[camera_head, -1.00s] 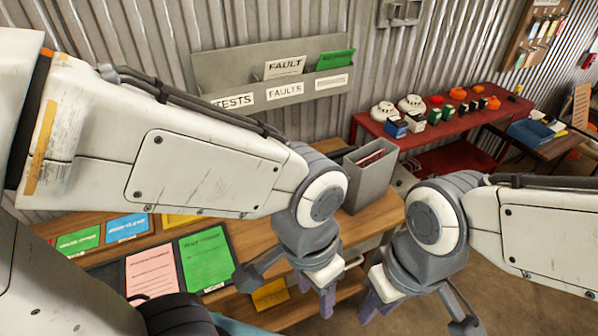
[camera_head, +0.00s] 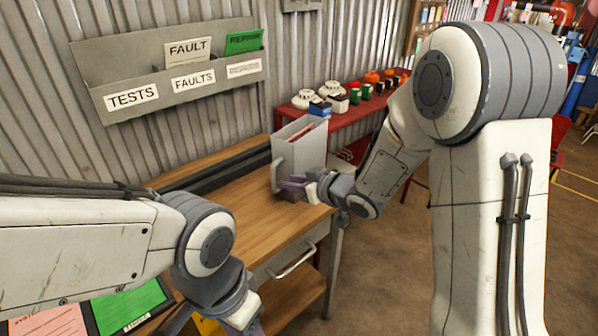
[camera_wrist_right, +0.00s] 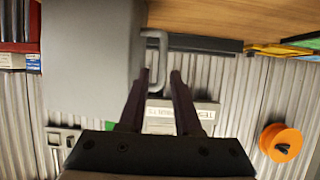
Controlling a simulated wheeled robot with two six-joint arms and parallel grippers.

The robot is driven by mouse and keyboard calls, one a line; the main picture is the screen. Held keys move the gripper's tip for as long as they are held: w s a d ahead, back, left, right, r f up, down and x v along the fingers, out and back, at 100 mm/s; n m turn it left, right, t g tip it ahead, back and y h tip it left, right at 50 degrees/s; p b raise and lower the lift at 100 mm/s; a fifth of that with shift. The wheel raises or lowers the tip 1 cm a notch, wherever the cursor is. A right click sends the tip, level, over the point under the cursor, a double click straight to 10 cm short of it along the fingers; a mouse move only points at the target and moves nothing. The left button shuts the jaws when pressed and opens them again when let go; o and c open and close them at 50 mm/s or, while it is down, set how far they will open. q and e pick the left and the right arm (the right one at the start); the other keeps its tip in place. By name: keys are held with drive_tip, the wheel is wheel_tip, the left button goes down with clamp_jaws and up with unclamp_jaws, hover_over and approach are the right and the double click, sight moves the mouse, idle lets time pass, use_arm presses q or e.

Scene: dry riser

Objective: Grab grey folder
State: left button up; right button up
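The grey folder (camera_head: 312,148), an upright box with red papers in its open top, stands at the right end of the wooden desk (camera_head: 235,212). A handle (camera_head: 276,174) sticks out from its left side. My right gripper (camera_head: 290,184) is beside the folder at handle height. In the right wrist view the folder (camera_wrist_right: 90,60) fills the left. There the right gripper (camera_wrist_right: 160,73) has its fingers apart, with the handle (camera_wrist_right: 163,60) lined up between the tips; I cannot tell if they touch it. My left gripper (camera_head: 248,326) is at the bottom edge, its fingers mostly cut off.
A grey wall rack (camera_head: 165,82) with labelled slots hangs behind the desk. A red table (camera_head: 345,122) with detectors and small boxes stands beyond the folder. Green and pink sheets lie at the desk's lower left. An orange reel (camera_wrist_right: 281,143) shows in the wrist view. Floor is open at right.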

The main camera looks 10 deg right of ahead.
sight(272, 178)
drive_tip(key=x, duration=0.3)
drive_tip(key=p+x, duration=0.1)
drive_tip(key=x, duration=0.6)
drive_tip(key=shift+w+a+r, duration=0.2)
drive_tip(key=shift+w+a, duration=0.1)
drive_tip(key=shift+a, duration=0.1)
clamp_jaws()
drive_tip(key=shift+r, duration=0.1)
idle(0.8)
